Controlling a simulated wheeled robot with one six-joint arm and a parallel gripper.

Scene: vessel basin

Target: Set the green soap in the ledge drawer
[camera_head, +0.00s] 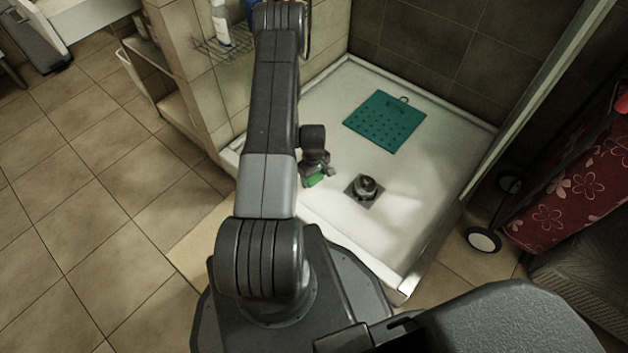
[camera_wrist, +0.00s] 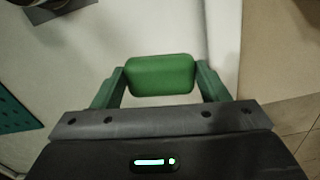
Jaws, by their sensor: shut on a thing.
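The green soap (camera_head: 315,181) is low over the white shower tray, near its left front edge. In the wrist view the soap (camera_wrist: 160,75) is a rounded green block with one green finger at each end. My gripper (camera_head: 318,174) is shut on it. I cannot tell from this view whether the soap touches the tray floor. A white open drawer-like box (camera_head: 92,18) is at the top left, partly cut off by the frame. I cannot tell whether it is the ledge drawer.
The white shower tray (camera_head: 335,92) holds a teal perforated mat (camera_head: 385,122) and a drain with a dark round piece (camera_head: 366,187). A tiled half wall (camera_head: 190,75) stands left of it. A wire rack (camera_head: 215,46) holds bottles. A red floral trolley bag (camera_head: 570,190) is at right.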

